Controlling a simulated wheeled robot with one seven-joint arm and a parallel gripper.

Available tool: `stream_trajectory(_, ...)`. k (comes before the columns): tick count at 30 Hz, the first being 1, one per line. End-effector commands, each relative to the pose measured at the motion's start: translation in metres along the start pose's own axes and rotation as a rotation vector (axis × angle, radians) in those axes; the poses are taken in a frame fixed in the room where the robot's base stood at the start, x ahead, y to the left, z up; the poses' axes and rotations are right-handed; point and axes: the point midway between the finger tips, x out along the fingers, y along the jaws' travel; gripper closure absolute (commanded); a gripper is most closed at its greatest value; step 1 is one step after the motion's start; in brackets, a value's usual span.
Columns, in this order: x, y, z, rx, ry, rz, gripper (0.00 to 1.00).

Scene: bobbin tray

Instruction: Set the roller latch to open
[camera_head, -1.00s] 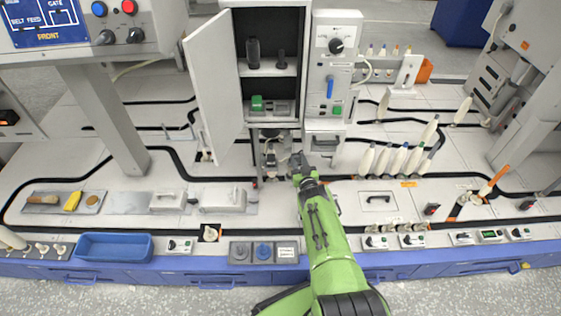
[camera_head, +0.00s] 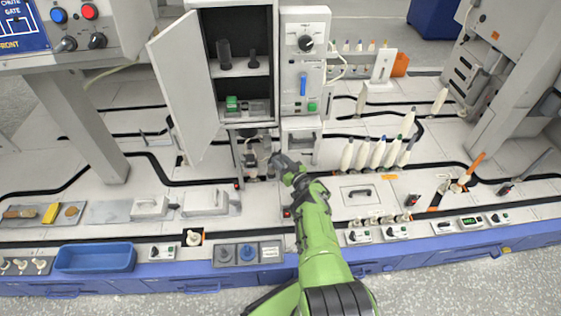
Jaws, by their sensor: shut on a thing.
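My gripper (camera_head: 277,160) is at the end of my green arm, beside a small grey and dark mechanism (camera_head: 251,158) in the frame under the open cabinet. This mechanism appears to be the roller latch; no label on it is readable. The gripper is shut on a small part at the right side of the mechanism. The fingers and wrist hide much of that part, so its exact setting cannot be told.
The cabinet door (camera_head: 180,85) stands open to the left. A grey control box (camera_head: 305,60) with a blue lever is right of the cabinet. Several white bobbins (camera_head: 362,155) stand to the right. A blue tray (camera_head: 95,258) lies front left.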

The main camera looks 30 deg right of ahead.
Motion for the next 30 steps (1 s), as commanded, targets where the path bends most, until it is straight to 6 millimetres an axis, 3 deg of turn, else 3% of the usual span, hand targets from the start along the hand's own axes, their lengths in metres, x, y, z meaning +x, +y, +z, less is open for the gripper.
stream_trajectory(2,-0.001,0.0,0.001,0.001,0.0,0.001,1.0)
stream_trajectory(3,-0.001,0.0,0.001,0.001,0.0,0.001,0.62)
stream_trajectory(7,0.0,0.0,0.0,0.0,0.0,0.001,0.43)
stream_trajectory(17,-0.004,0.0,0.0,0.0,-0.002,0.002,0.43)
stream_trajectory(20,-0.019,0.001,-0.002,0.0,-0.006,0.003,0.43)
stream_trajectory(24,-0.058,0.001,-0.006,0.001,-0.008,0.005,0.43)
stream_trajectory(30,-0.1,0.0,0.005,-0.002,-0.008,0.002,0.43)
